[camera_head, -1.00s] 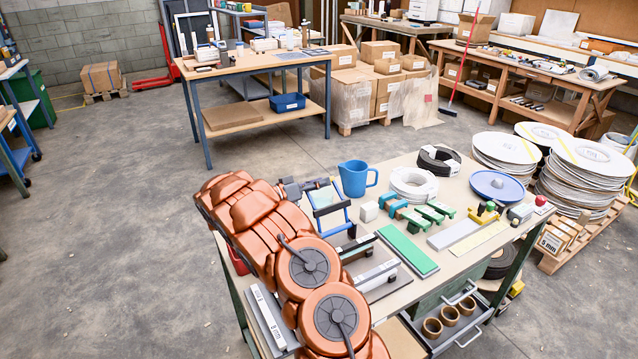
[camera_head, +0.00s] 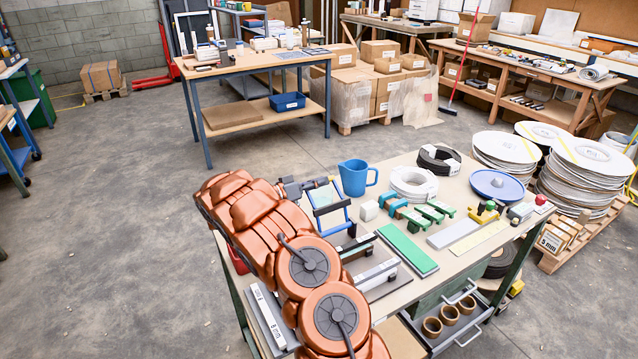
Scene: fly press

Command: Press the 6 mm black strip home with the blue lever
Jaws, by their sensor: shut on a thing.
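The blue lever (camera_head: 348,208) is a frame-shaped handle standing up at the left part of the worktable. My gripper (camera_head: 306,188) is dark and small in view, at the upper left bar of the blue lever, and is shut on it. My orange arm hides part of the press. A dark strip-like piece (camera_head: 359,242) lies along a light bar just below the lever. I cannot tell its width or how deep it sits. Another light bar (camera_head: 377,273) with dark ends lies in front of it.
The worktable holds a blue jug (camera_head: 354,178), a white coil (camera_head: 413,184), a black coil (camera_head: 438,160), a green-topped block (camera_head: 407,250), several small green and blue clamps (camera_head: 428,213) and a blue disc (camera_head: 497,186). Open floor lies left of my arm.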

